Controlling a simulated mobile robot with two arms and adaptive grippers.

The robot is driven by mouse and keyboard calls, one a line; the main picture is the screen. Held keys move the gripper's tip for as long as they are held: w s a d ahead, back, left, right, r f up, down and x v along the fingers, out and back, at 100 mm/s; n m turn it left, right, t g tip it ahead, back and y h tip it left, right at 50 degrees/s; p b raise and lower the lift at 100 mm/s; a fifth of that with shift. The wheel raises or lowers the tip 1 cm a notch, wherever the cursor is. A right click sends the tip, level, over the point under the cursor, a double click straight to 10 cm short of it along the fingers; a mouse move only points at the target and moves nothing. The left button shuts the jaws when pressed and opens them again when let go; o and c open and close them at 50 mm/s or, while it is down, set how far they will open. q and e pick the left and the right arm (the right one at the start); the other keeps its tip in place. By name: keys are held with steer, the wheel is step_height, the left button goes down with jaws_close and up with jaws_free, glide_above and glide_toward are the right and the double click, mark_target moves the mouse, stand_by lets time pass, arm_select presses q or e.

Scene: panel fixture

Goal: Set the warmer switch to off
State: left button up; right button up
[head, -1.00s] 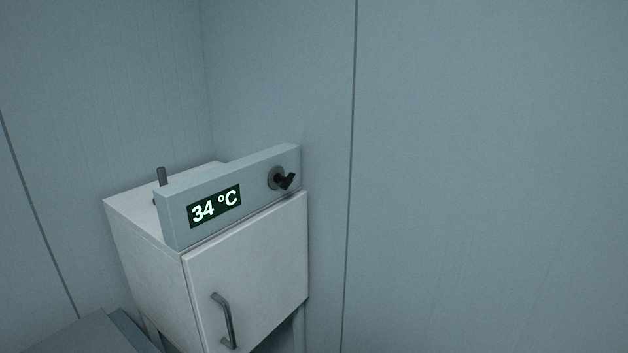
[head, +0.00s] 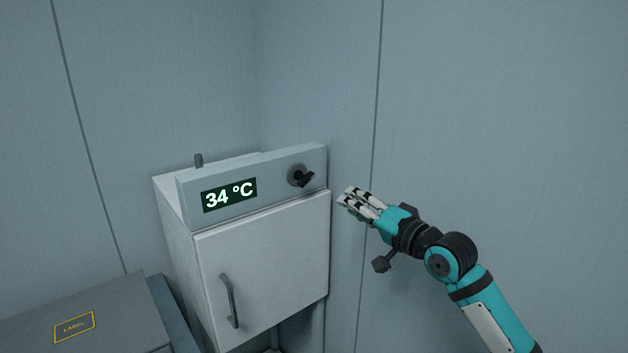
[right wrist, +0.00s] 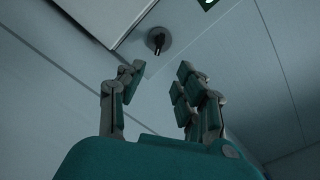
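The warmer (head: 262,265) is a white cabinet with a grey control panel (head: 275,174) on top. Its display (head: 229,195) reads 34 °C. The warmer switch (head: 301,176) is a black rotary knob on a round grey plate at the panel's right end. It also shows in the right wrist view (right wrist: 158,42), beyond the fingertips. My right gripper (head: 350,196) is to the right of the switch and a little below it in the head view, apart from it. In the right wrist view its fingers (right wrist: 158,75) are spread with nothing between them. My left gripper is not in view.
A bar handle (head: 229,301) is on the cabinet door. A grey box with a yellow label (head: 74,327) stands at the lower left. Walls stand close behind and to the right.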

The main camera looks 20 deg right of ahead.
mark_target(308, 181)
steer(key=p+x, duration=0.3)
steer(key=x, duration=1.2)
steer(key=shift+w+a+f, duration=0.1)
steer(key=shift+w, duration=0.25)
jaws_close()
